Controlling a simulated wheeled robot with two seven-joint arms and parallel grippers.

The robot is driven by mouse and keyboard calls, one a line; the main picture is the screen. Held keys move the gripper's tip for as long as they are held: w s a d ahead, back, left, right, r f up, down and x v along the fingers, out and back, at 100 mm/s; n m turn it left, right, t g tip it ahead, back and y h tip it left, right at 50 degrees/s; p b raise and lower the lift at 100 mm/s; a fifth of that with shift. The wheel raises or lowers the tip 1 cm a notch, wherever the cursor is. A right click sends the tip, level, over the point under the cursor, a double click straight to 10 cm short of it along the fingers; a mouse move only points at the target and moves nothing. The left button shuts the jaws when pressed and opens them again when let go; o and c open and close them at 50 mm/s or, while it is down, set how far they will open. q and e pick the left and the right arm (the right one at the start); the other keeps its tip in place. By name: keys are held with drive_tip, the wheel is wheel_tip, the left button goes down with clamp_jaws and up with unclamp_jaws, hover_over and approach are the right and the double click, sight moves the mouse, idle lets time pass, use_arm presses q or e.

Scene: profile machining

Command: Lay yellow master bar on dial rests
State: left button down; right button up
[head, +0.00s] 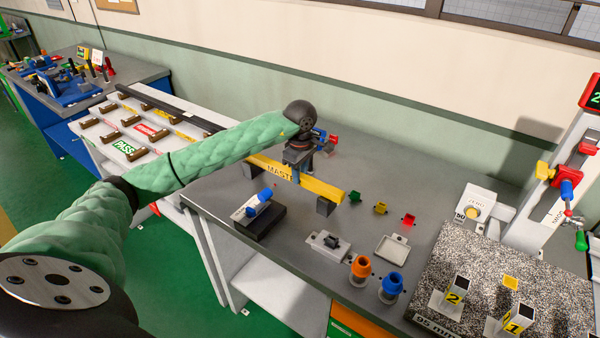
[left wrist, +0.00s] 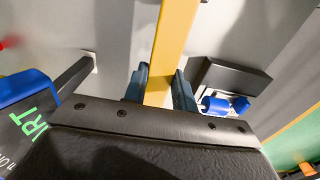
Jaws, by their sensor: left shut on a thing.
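The yellow master bar (head: 325,188) with dark lettering lies about level over the grey bench. My left gripper (head: 299,172) reaches down on it and is shut around its middle. In the left wrist view the bar (left wrist: 175,40) runs between the two blue fingers (left wrist: 158,92). A dark block (head: 325,206), seemingly one of the rests, shows under the bar's right end. Another (head: 254,170) shows near its left part, partly hidden by my arm. I cannot tell whether the bar touches the blocks. My right gripper is not in view.
A black block with a blue cylinder (head: 262,220) stands in front of the bar. Small coloured pieces, a grey fixture (head: 330,243) and orange and blue knobs (head: 361,270) lie to the right. A speckled granite plate (head: 480,255) holds numbered blocks. A white rack (head: 98,140) stands left.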

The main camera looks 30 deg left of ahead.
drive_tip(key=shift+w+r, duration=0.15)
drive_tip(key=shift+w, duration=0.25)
use_arm(q)
drive_tip(key=shift+f+b, duration=0.2)
drive_tip(key=shift+b, duration=0.1)
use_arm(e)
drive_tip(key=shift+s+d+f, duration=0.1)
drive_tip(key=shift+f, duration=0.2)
use_arm(q)
drive_tip(key=c, duration=1.1)
unclamp_jaws()
drive_tip(key=shift+o, duration=0.2)
drive_tip(key=shift+f, duration=0.1)
